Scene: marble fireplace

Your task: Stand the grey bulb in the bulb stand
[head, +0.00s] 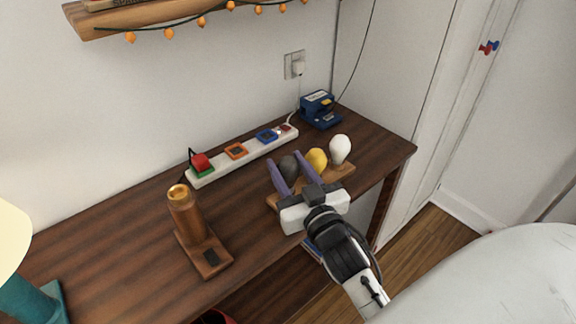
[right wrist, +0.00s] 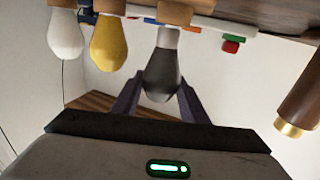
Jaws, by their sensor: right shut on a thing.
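The grey bulb (head: 289,168) is between the purple fingers of my right gripper (head: 290,172), which is shut on it. In the right wrist view, which looks upside down, the dark grey bulb (right wrist: 163,75) has its paler base bare, pointing to the picture's top. The wooden bulb stand (head: 340,173) is under and beside the gripper, partly hidden by it. A yellow bulb (head: 316,160) and a white bulb (head: 340,149) stand upright in it. The grey bulb is left of the yellow one; whether it touches the stand is unclear. My left gripper is not in view.
A copper-coloured lamp post (head: 187,215) with a brass top stands on a wooden base at left. A white power strip (head: 245,156) with coloured sockets runs along the wall. A blue device (head: 320,110) sits at the back corner. Bare tabletop (head: 140,220) lies left.

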